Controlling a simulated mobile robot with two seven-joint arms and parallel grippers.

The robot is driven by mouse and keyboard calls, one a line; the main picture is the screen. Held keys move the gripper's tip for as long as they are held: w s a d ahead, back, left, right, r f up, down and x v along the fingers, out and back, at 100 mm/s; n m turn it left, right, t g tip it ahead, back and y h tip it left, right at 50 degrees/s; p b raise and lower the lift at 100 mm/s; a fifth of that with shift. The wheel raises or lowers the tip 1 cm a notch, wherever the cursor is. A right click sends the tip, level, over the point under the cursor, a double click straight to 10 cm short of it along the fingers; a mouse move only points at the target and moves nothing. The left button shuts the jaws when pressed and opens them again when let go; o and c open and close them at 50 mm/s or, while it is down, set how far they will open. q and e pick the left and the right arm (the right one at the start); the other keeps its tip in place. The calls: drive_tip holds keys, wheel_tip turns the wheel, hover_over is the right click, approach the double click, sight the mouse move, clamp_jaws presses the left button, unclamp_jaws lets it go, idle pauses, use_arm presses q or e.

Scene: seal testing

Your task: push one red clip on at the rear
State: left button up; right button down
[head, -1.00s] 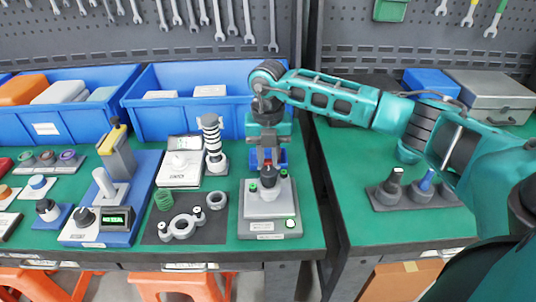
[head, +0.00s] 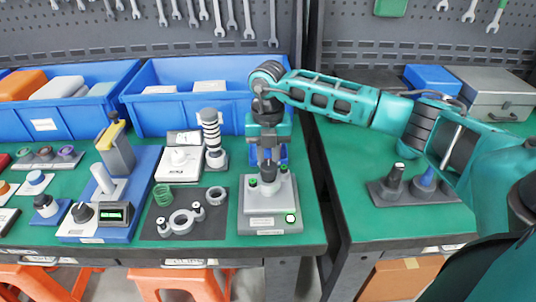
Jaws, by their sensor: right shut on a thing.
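My right gripper (head: 268,163) points straight down over the grey test fixture (head: 270,226) on the left bench. Its fingers are shut on the top of a dark grey part (head: 267,182) that stands upright in the fixture. Two green-topped posts flank this part, one at the left (head: 252,182) and one behind at the right (head: 284,168). I cannot make out a red clip at the fixture; the gripper and the dark part hide what lies behind them. A blue piece (head: 283,152) shows partly behind the gripper. My left gripper is not in view.
Left of the fixture, a dark mat holds a two-eared ring (head: 181,222), a green coil (head: 162,194) and a small ring (head: 216,196). A spring column (head: 212,140) stands close by. Blue bins (head: 190,112) line the back. A gap separates the two benches.

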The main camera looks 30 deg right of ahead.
drive_tip(key=shift+f+b, duration=0.3)
drive_tip(key=shift+f, duration=0.25)
drive_tip(key=c, duration=0.9)
unclamp_jaws()
drive_tip(key=shift+r, duration=0.1)
drive_tip(key=shift+r, duration=0.15)
drive_tip(key=shift+r+p, duration=0.25)
drive_tip(key=shift+p, duration=0.15)
wheel_tip(320, 180, up, 4)
drive_tip(key=p, duration=0.3)
drive_tip(key=shift+r+p, duration=0.3)
drive_tip(key=shift+r, duration=0.85)
drive_tip(key=shift+f, duration=0.1)
